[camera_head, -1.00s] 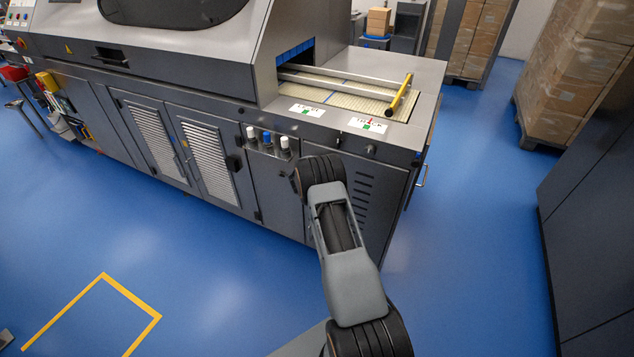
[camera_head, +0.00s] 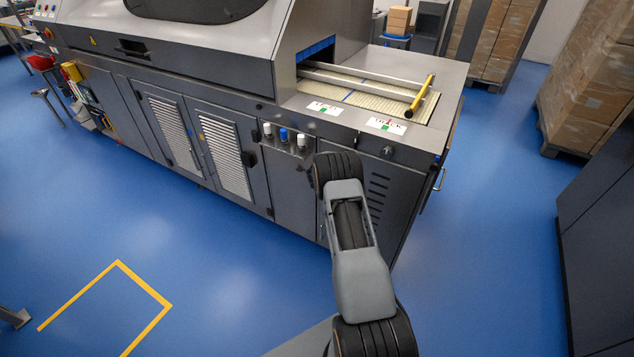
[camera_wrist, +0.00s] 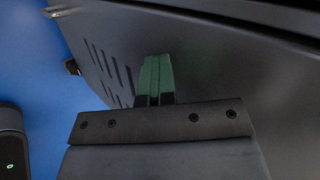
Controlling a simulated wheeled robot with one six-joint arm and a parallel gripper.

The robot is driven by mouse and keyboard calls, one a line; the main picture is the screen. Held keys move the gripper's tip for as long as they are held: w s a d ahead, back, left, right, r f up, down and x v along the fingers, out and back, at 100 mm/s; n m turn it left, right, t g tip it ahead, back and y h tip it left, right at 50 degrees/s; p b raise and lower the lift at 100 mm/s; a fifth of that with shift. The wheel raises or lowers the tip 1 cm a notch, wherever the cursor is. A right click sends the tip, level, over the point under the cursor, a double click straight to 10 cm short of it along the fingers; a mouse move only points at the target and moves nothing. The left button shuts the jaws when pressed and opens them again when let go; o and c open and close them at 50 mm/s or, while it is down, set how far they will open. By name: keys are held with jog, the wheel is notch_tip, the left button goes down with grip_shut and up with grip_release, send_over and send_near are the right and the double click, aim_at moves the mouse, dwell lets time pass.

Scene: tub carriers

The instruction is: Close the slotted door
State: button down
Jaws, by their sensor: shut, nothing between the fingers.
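The slotted door (camera_head: 377,195) is a dark grey panel with a column of slots at the right end of the long machine's front. My arm covers its left part in the head view. In the wrist view the slotted door (camera_wrist: 105,62) fills much of the picture, with its slots left of my fingers. My gripper (camera_wrist: 157,72) is shut and empty, its green fingers together in front of the door face. I cannot tell whether the fingertips touch it, or whether the door stands slightly ajar.
The machine's top (camera_head: 440,72) carries a yellow-ended bar (camera_head: 420,95) above a belt. Knobs (camera_head: 284,136) sit left of the door. A dark cabinet (camera_head: 600,230) stands at the right, with stacked boxes (camera_head: 590,70) behind. Blue floor (camera_head: 490,250) is clear between the cabinet and the machine.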

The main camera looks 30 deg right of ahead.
jog(key=s+a+r+n+g+y, duration=0.1)
jog(key=s+a+r+n+y, duration=0.3)
jog(key=a, duration=0.4)
jog(key=s+a+r+n+y, duration=0.2)
jog(key=s+a+r+n, duration=0.2)
jog(key=s+a+n, duration=0.3)
jog(key=s+a+r+n+g+y, duration=0.1)
jog(key=s+a+r+n+y, duration=0.3)
jog(key=a, duration=0.6)
jog(key=s+a+r+n+h+p, duration=0.1)
jog(key=s+r+n+p, duration=0.1)
jog(key=s+r+n, duration=0.4)
jog(key=s+a+r+n+g+h+p, duration=0.1)
jog(key=s+r+n, duration=0.5)
jog(key=s+r, duration=0.7)
jog(key=s+h+p, duration=0.1)
jog(key=s, duration=0.1)
jog(key=shift+s+a+r, duration=0.35)
jog(key=shift+s+a, duration=0.05)
